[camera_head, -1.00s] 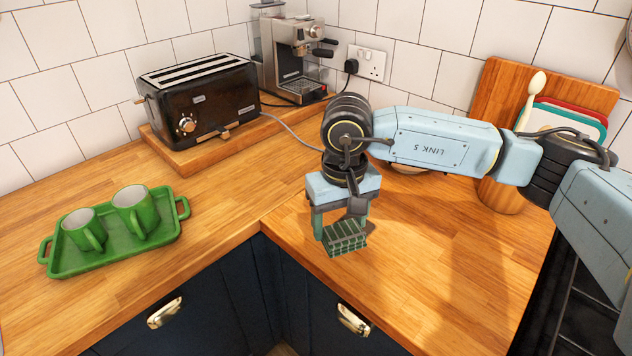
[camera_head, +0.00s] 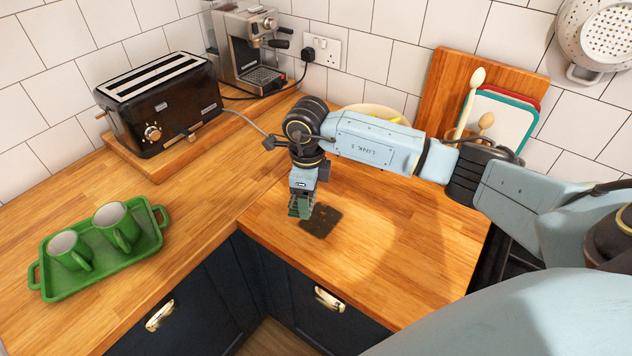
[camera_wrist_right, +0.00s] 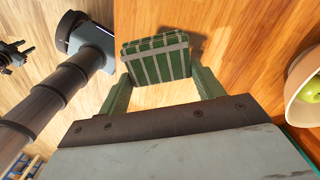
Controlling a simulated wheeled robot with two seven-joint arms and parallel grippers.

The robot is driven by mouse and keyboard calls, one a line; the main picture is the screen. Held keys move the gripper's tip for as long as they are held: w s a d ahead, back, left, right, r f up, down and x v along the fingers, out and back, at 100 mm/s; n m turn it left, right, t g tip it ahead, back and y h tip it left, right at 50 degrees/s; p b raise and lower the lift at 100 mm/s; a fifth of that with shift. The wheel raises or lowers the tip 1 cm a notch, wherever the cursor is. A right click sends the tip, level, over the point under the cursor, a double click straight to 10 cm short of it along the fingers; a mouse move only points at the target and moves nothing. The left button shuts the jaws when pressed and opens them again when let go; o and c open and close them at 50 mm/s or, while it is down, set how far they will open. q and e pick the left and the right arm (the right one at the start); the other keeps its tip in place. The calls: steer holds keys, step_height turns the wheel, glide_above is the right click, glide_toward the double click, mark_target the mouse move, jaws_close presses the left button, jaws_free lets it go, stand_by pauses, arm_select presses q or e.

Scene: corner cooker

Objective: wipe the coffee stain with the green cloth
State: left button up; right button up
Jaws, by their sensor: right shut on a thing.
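The green checked cloth (camera_wrist_right: 157,60) is folded into a small pad between the fingers of my right gripper (camera_head: 300,206). The gripper is shut on it and points down over the right-hand counter. The cloth also shows in the head view (camera_head: 299,210), partly blended with the fingers. A dark, roughly square patch (camera_head: 320,222) lies on the wood just right of the cloth. I cannot tell whether it is the coffee stain or partly a shadow. Whether the cloth touches the counter is unclear.
A green tray (camera_head: 38,283) with two green mugs stands at the left. A black toaster (camera_head: 165,110) and a coffee machine (camera_head: 245,50) stand at the back. A bowl (camera_wrist_right: 302,88) and a chopping board (camera_head: 440,75) are behind my arm. Counter right of the patch is clear.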

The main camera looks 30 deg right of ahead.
steer(key=m, duration=0.1)
steer(key=d+m, duration=0.1)
steer(key=m, duration=0.1)
steer(key=f+m+p, duration=0.1)
steer(key=shift+s+d+m, duration=0.2)
steer(key=shift+d+m, duration=0.15)
steer(key=shift+m, duration=0.05)
step_height(320, 180, down, 7)
steer(key=b, duration=0.5)
steer(key=shift+r+b, duration=0.15)
steer(key=shift+b, duration=0.2)
steer(key=shift+w+d+f+b, duration=0.1)
steer(key=shift+d+f+b, duration=0.15)
steer(key=shift+f+b, duration=0.1)
steer(key=shift+w+d+r+b, duration=0.1)
steer(key=shift+w+d+b, duration=0.2)
steer(key=shift+d, duration=0.45)
steer(key=shift+w+d+r+b, duration=0.15)
steer(key=shift+w+d+b, duration=0.15)
steer(key=shift+d, duration=0.4)
steer(key=shift+w+d+r+b, duration=0.1)
steer(key=shift+w+d+b, duration=0.15)
steer(key=shift+d, duration=0.5)
steer(key=shift+a, duration=0.15)
